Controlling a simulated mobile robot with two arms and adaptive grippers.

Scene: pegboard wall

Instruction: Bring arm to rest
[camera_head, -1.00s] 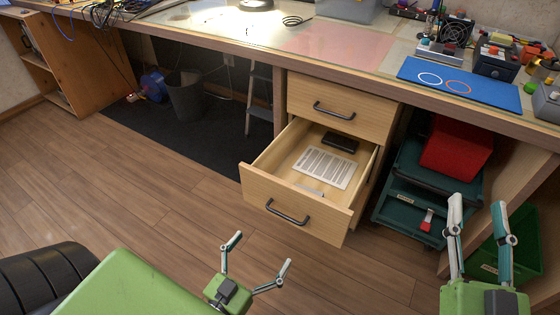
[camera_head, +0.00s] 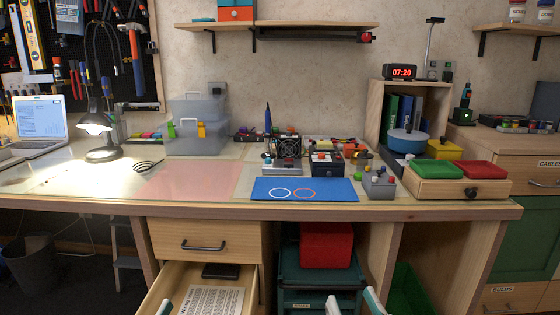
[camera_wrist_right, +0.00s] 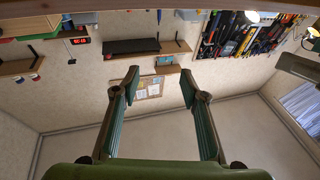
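My right gripper (camera_head: 352,303) shows only its fingertips at the bottom edge of the head view, in front of the green-drawer cabinet. In the right wrist view its two fingers (camera_wrist_right: 159,82) stand apart with nothing between them. Behind them that view shows wall and shelves. My left gripper shows only a fingertip (camera_head: 165,307) at the bottom edge, in front of the open drawer. Its fingers were spread and empty a second ago, and the rest of it is now below the picture.
The workbench (camera_head: 420,207) spans the view, holding a blue mat (camera_head: 305,196), a lamp (camera_head: 97,122), clear bins (camera_head: 195,138) and a wooden tray (camera_head: 490,188). The lower drawer (camera_head: 172,285) is pulled out with paper (camera_head: 212,300) inside. A red box (camera_head: 326,243) sits under the bench.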

